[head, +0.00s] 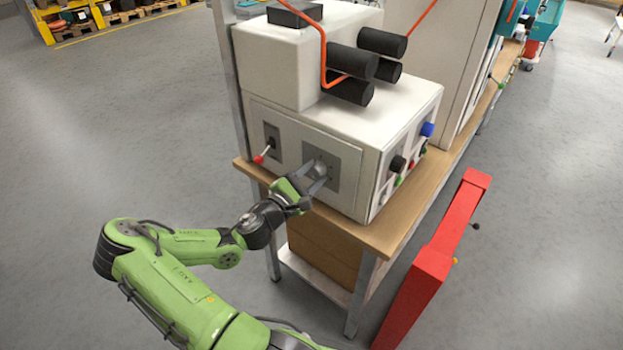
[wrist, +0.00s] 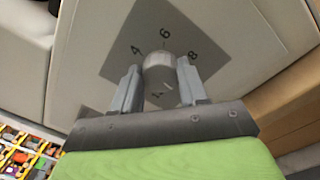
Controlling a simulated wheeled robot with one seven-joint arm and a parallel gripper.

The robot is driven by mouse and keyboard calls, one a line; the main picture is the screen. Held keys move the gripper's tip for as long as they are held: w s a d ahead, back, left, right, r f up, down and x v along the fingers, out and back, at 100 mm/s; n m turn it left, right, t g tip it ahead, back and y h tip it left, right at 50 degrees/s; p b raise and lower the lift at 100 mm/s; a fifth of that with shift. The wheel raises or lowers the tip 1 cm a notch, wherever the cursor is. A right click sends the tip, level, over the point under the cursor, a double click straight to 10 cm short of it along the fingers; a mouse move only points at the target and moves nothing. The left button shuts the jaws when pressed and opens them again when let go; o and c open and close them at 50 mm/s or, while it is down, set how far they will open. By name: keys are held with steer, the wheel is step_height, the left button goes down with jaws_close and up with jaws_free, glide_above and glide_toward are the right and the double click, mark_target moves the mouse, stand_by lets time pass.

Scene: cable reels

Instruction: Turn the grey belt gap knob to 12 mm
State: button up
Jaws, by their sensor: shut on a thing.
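The grey belt gap knob (head: 319,168) sits on a dark grey square plate (head: 345,163) on the front of the white machine. In the wrist view the knob (wrist: 160,70) is between the two grey fingers of my gripper (wrist: 159,86). The fingers are shut on its sides. The numbers 4, 6 and 8 show on the plate (wrist: 190,32) around the knob's far side. A pale mark shows on the knob's lower part; I cannot tell which number it points to. In the head view my gripper (head: 316,180) reaches the knob from the front left.
A red-tipped lever (head: 260,159) is left of the plate. A black knob (head: 397,163) and a blue knob (head: 428,129) stick out on the right face. Black rollers (head: 352,60) and an orange cable (head: 323,45) are on top. A red stand (head: 425,270) is at right.

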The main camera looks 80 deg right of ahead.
steer(key=m+b, duration=0.1)
steer(key=m, duration=0.1)
steer(key=m+b, duration=0.1)
steer(key=m, duration=0.1)
steer(key=m+b, duration=0.1)
steer(key=shift+f+m+b, duration=0.3)
steer(key=shift+m+b, duration=0.1)
steer(key=m+b, duration=0.4)
steer(key=m, duration=0.1)
steer(key=shift+m+g, duration=0.3)
steer(key=shift+b, duration=0.3)
steer(key=o, duration=1.1)
steer(key=shift+c, duration=0.2)
steer(key=shift+r, duration=0.1)
steer(key=p+v, duration=0.1)
steer(key=v, duration=1.4)
steer(key=shift+w+a+p, duration=0.25)
steer(key=shift+a+p, duration=0.05)
steer(key=shift+a, duration=0.05)
